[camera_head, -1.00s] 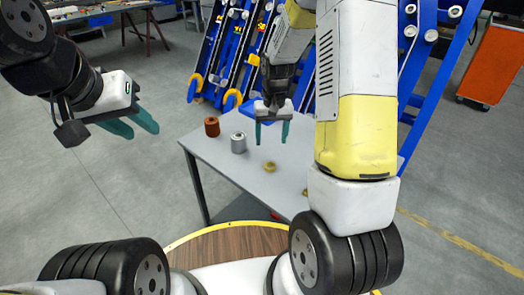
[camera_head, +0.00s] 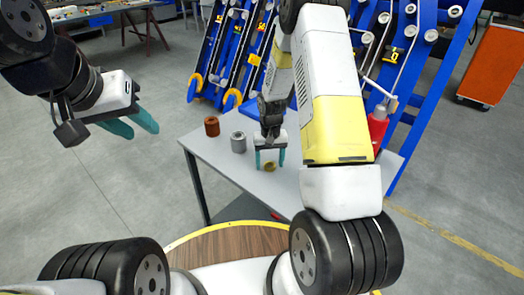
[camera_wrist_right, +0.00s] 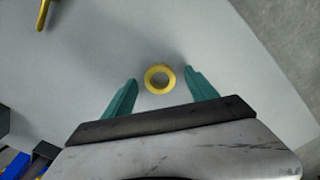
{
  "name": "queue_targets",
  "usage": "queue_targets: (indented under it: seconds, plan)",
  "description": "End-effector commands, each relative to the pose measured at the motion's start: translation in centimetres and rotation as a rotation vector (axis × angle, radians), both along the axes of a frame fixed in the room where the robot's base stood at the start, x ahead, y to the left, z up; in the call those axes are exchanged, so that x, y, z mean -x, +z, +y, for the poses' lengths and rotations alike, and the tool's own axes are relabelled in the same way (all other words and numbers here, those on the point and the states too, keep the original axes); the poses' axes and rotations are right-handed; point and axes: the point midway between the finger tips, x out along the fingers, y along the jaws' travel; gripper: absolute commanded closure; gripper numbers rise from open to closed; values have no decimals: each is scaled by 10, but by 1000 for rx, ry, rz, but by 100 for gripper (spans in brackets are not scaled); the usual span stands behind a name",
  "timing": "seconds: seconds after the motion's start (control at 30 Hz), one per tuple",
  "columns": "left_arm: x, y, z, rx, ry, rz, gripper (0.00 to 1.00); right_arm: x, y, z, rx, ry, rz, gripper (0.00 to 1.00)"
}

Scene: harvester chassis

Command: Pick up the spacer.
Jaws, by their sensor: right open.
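The spacer looks to be the small yellow ring (camera_head: 270,168) lying flat on the grey table (camera_head: 222,160). In the right wrist view the ring (camera_wrist_right: 148,80) lies between the fingertips, with a gap on each side. My right gripper (camera_head: 270,162) is open, pointing down just above the ring; its fingers (camera_wrist_right: 160,77) touch nothing that I can see. How high the fingertips are above the table is hard to tell. My left gripper (camera_head: 132,124) is open and empty, in the air left of the table.
A brown-red cylinder (camera_head: 212,127) and a silver cylinder (camera_head: 238,143) stand left of the ring. A red object (camera_head: 377,130) with a grey top is partly hidden behind my right arm. Blue racks (camera_head: 225,50) stand behind the table. A yellow object (camera_wrist_right: 43,15) shows in the right wrist view.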

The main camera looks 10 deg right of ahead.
Motion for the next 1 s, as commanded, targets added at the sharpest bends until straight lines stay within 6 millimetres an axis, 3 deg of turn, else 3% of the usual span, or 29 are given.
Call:
queue_targets:
  seconds: [0.13,0.17,0.4,0.5,0.83,1.0]
  plan:
    - [0,0,0,0,0,0,64,0,0,0,0,0,0,33]
    - [0,0,0,0,0,0,64,0,0,0,0,0,0,37]
    - [0,0,0,0,0,0,64,0,0,0,0,0,0,84]
    - [0,0,0,0,0,0,64,0,1,0,0,0,0,100]
    - [0,0,0,0,0,0,64,0,4,0,0,0,-1,100]
    - [0,0,0,0,0,0,64,-1,17,0,-1,0,-3,100]
